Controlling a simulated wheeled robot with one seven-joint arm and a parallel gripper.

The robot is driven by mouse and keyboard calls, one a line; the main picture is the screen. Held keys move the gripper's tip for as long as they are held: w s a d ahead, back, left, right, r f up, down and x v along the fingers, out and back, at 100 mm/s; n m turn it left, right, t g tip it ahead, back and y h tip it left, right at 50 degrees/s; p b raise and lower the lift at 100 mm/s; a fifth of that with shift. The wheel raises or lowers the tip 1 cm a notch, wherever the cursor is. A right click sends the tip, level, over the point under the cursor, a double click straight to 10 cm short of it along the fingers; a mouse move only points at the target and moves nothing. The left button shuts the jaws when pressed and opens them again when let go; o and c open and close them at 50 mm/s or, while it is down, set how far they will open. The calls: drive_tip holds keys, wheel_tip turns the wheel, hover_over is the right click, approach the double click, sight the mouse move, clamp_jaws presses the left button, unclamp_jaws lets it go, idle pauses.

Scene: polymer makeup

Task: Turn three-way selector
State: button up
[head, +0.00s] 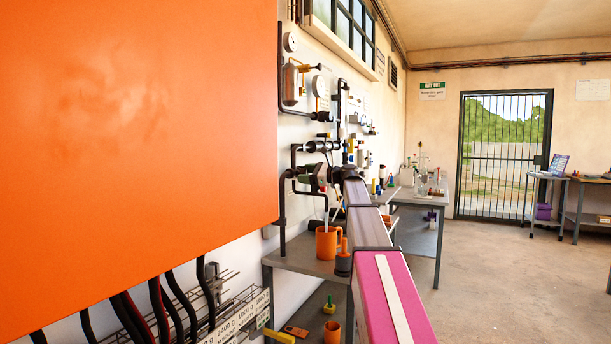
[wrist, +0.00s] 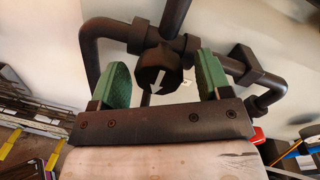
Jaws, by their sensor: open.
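The three-way selector (wrist: 157,70) is a round black knob with a white arrow in the wrist view. The arrow points down in that picture, toward my gripper's base. Dark pipes join its body from the left, above and right. My gripper (wrist: 161,73) is open, with one green finger on each side of the knob. Gaps show between the knob and both fingers. The depth between fingertips and knob is hard to judge. In the head view my arm reaches to the pipework on the left wall, and the knob cannot be made out there.
Dark pipes (head: 283,200) and gauges (head: 320,86) crowd the wall. An orange mug (head: 327,243) stands on a grey table (head: 298,262) below. A large orange panel (head: 130,120) fills the left foreground. The floor (head: 510,275) to the right is open.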

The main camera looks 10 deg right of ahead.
drive_tip(key=shift+w+a, duration=0.1)
drive_tip(key=shift+a, duration=0.1)
drive_tip(key=c, duration=0.9)
